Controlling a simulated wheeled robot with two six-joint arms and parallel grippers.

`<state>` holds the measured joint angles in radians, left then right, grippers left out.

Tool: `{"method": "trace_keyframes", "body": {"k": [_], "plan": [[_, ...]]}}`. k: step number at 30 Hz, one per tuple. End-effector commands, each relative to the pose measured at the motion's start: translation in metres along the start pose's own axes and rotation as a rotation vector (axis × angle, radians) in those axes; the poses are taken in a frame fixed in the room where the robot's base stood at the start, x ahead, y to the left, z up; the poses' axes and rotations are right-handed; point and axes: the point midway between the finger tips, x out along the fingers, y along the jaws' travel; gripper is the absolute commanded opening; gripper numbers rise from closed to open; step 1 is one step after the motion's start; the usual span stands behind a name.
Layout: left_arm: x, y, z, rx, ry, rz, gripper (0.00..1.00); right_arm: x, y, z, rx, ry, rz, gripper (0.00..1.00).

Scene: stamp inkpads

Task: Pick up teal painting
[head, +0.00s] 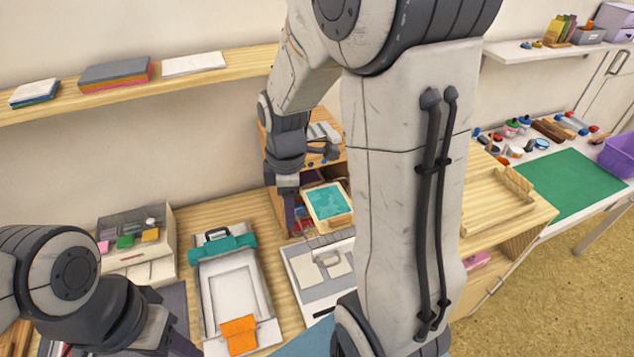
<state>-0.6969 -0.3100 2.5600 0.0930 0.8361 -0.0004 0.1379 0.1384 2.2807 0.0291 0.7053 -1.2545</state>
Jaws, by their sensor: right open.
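The teal painting (326,200) has a pale wooden frame and stands tilted near the front of a small wooden shelf unit, at the middle of the head view. My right gripper (293,214) reaches down at the painting's left edge. Its jaws are open, and I cannot tell whether a finger touches the frame. My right arm covers the area right of the painting. My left gripper (168,342) is low at the left, far from the painting, and its fingertips are mostly out of sight.
A clipboard-like press with a teal clamp (228,283) and orange piece lies left of the painting. A white case (318,272) lies in front of it. A box with coloured pads (135,245) stands at the left. A wall shelf (185,75) runs above. A green mat (565,185) lies right.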

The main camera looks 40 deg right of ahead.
Motion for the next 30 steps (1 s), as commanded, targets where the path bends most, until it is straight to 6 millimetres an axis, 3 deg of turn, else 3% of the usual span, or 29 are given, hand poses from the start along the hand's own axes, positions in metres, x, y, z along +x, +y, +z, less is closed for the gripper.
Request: {"method": "trace_keyframes", "body": {"k": [1, 3, 6, 9, 19, 30], "plan": [[-0.017, 0.001, -0.001, 0.0, 0.0, 0.0, 0.5, -0.007, 0.019, 0.027, -0.025, -0.007, -0.007, 0.53], [-0.024, 0.002, -0.001, 0.0, 0.0, 0.0, 0.5, -0.006, 0.038, 0.056, -0.087, -0.013, -0.009, 0.53], [-0.032, 0.002, -0.002, 0.0, 0.0, 0.0, 0.5, -0.003, 0.053, 0.09, -0.157, -0.018, -0.012, 0.53], [-0.035, 0.003, -0.002, 0.0, 0.0, 0.0, 0.5, 0.0, 0.061, 0.11, -0.203, -0.021, -0.013, 0.53], [-0.044, 0.003, -0.002, 0.002, 0.0, 0.0, 0.5, 0.044, 0.063, 0.118, -0.234, -0.022, -0.018, 0.53], [-0.061, 0.004, -0.003, 0.004, 0.0, 0.0, 0.5, 0.075, 0.061, 0.121, -0.232, -0.021, -0.02, 0.53]]}}
